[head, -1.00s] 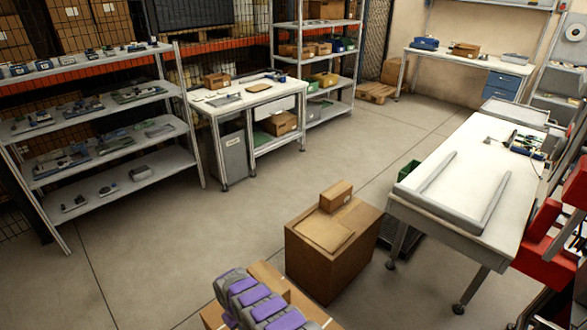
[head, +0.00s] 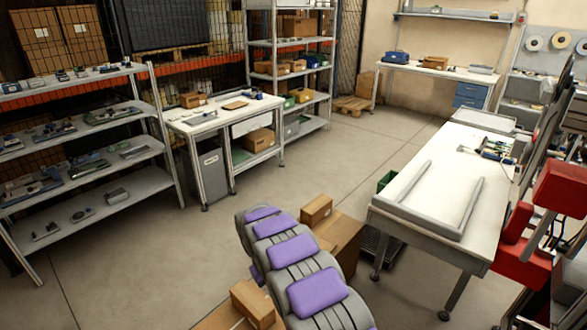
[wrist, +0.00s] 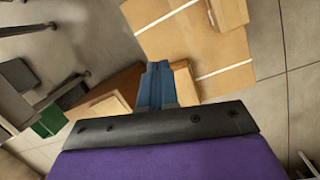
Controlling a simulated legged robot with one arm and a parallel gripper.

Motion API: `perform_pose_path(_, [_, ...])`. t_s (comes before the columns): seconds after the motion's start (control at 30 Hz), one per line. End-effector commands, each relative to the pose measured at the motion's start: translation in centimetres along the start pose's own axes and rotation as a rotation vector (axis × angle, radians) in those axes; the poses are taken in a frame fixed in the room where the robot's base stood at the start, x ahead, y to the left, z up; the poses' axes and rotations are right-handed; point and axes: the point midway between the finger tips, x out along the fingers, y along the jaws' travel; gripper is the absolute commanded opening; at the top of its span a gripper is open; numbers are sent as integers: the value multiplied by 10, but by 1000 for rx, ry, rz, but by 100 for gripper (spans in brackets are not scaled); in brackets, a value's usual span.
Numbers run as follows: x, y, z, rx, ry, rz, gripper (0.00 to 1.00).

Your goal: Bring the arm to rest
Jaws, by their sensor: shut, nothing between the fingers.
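My gripper (wrist: 156,88) shows in the wrist view as two blue fingers close together, shut and empty. Cardboard boxes show around and below it in that view, including a large taped box (wrist: 190,45); I cannot tell how far the fingers are from them. In the head view my grey and purple arm rises from the bottom middle and covers part of a large cardboard box (head: 343,240). My gripper cannot be made out there.
A small box (head: 316,209) stands on the large box; another box (head: 252,303) is beside my arm. A white workbench (head: 440,185) stands to the right, with red bins (head: 560,188) near it. Shelves (head: 90,140) stand left. Tape reels (head: 535,42) hang at back right. Floor at left is clear.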

Motion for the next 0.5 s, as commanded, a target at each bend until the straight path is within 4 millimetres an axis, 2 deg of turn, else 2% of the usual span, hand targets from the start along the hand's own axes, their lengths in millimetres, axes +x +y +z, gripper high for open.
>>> perform_pose_path(0.03, [-15, 10, 13, 22, 0, 1, 0])
perform_pose_path(0.2, [-54, 37, 57, 91, -7, -6, 0])
perform_pose_path(0.5, [-111, 66, 146, 208, -15, -32, 0])
